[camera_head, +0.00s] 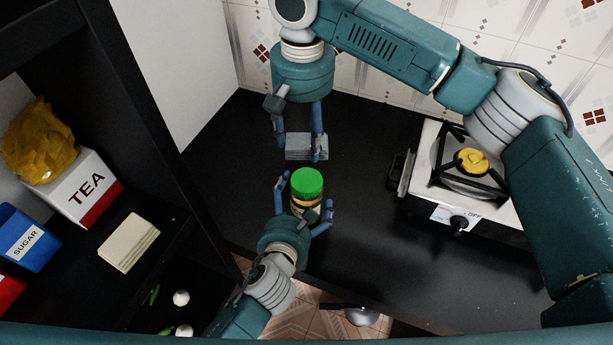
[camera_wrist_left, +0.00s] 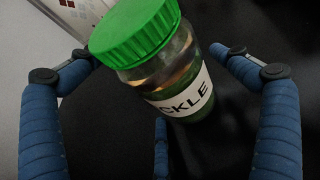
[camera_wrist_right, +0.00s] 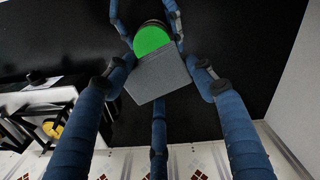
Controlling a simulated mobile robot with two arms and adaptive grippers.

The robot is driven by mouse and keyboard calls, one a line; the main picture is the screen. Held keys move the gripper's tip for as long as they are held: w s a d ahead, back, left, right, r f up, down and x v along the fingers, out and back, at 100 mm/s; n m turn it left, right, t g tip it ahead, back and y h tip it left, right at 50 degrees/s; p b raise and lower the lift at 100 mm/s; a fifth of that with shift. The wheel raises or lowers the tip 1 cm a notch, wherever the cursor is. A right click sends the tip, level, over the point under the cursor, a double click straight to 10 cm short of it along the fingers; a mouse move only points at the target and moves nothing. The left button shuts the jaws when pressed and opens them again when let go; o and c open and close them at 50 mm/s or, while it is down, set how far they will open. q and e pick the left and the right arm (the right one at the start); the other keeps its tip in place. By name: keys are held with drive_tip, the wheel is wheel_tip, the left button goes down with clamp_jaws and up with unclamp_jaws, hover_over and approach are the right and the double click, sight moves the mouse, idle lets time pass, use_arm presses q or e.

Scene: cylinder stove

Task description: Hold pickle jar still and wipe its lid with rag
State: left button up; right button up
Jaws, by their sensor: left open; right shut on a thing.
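The pickle jar (camera_head: 307,186), with a green lid, stands upright on the black counter. In the left wrist view the jar (camera_wrist_left: 182,82) shows its label between blue fingers. My left gripper (camera_head: 304,197) is open around the jar, with gaps on both sides. My right gripper (camera_head: 299,143) is shut on the grey rag (camera_head: 305,155), just behind the jar in the head view. In the right wrist view the rag (camera_wrist_right: 158,78) hangs flat and covers part of the green lid (camera_wrist_right: 150,40).
A stove (camera_head: 432,170) with a yellow-topped burner stands on the right of the counter. A dark shelf on the left holds a TEA box (camera_head: 85,188), a blue SUGAR box (camera_head: 25,238) and a cream block (camera_head: 129,242). Counter between jar and stove is clear.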

use_arm(q)
drive_tip(key=v, duration=1.1)
drive_tip(key=shift+s, duration=0.3)
use_arm(e)
drive_tip(key=shift+s, duration=0.1)
